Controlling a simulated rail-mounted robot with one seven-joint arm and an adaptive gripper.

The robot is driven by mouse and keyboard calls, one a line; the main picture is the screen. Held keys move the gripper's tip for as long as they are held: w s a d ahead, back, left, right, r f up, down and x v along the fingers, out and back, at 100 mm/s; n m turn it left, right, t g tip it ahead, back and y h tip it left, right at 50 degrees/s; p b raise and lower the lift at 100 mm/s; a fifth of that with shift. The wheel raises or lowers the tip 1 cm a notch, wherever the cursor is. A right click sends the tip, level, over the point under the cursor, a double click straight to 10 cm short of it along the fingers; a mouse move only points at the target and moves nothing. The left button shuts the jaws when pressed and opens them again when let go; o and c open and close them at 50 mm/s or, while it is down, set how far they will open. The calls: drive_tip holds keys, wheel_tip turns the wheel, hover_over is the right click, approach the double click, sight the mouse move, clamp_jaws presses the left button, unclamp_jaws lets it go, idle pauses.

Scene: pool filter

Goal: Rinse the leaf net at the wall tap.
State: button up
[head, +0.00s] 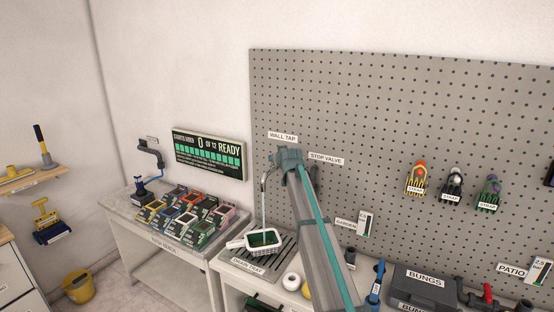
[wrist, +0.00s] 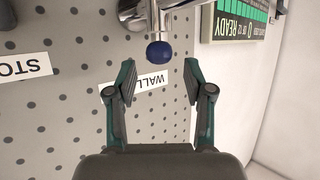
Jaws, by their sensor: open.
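The leaf net (head: 264,240), a white frame with green inside, sits on the drain tray (head: 285,262) below the tap's spout. Its white handle (head: 236,244) points left. The wall tap's chrome spout (head: 264,185) hangs over the net; my arm hides the tap's body in the head view. In the wrist view the chrome tap (wrist: 135,14) has a blue knob (wrist: 159,50). My gripper (wrist: 160,76) is open and empty, its fingers to either side and short of the knob.
A "WALL TAP" label (head: 282,136) and a "STOP VALVE" label (head: 326,159) are on the pegboard (head: 380,110). A counter display (head: 208,153) hangs left of the tap. Several coloured boxes stand on the left bench. A bungs case (head: 425,283) stands at the right.

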drive_tip(key=v, duration=0.8)
drive_tip(key=shift+c, duration=0.2)
idle(1.4)
